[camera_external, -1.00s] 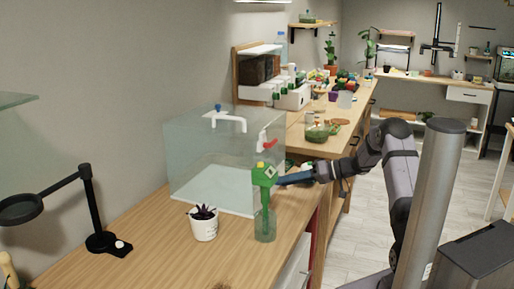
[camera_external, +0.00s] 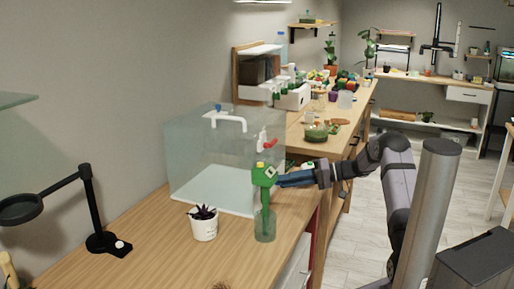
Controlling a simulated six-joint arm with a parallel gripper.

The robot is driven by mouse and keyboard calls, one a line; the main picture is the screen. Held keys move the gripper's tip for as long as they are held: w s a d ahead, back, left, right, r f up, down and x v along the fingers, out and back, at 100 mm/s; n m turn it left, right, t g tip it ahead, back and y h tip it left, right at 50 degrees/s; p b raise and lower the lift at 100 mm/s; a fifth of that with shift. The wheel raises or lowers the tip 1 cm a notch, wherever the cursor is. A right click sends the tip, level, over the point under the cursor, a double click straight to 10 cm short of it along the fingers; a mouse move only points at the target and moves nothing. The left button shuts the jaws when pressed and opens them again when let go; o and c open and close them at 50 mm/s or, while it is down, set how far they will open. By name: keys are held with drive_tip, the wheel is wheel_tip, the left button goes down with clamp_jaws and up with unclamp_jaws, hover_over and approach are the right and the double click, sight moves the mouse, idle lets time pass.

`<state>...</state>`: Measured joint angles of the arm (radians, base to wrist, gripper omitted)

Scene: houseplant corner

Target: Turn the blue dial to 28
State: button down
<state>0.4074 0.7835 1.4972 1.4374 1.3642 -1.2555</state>
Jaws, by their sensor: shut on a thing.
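I cannot make out a blue dial with numbers. My gripper (camera_external: 281,181) reaches in from the right, beside the green head (camera_external: 264,174) of a clear bottle (camera_external: 265,228). It is shut at the head's right side; the fingertips are small and partly hidden. The bottle stands upright on the wooden counter, with a green stem inside it.
The clear tank (camera_external: 190,165) stands behind the bottle, with a red-handled tap (camera_external: 268,144) at its right. A small potted plant (camera_external: 204,224) is left of the bottle. A black lamp (camera_external: 92,215) stands at the left. The front counter is mostly clear.

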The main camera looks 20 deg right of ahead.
drive_tip(key=c, duration=1.5)
unclamp_jaws()
drive_tip(key=shift+d, duration=0.1)
drive_tip(key=shift+b+v, duration=0.75)
drive_tip(key=shift+v, duration=2.85)
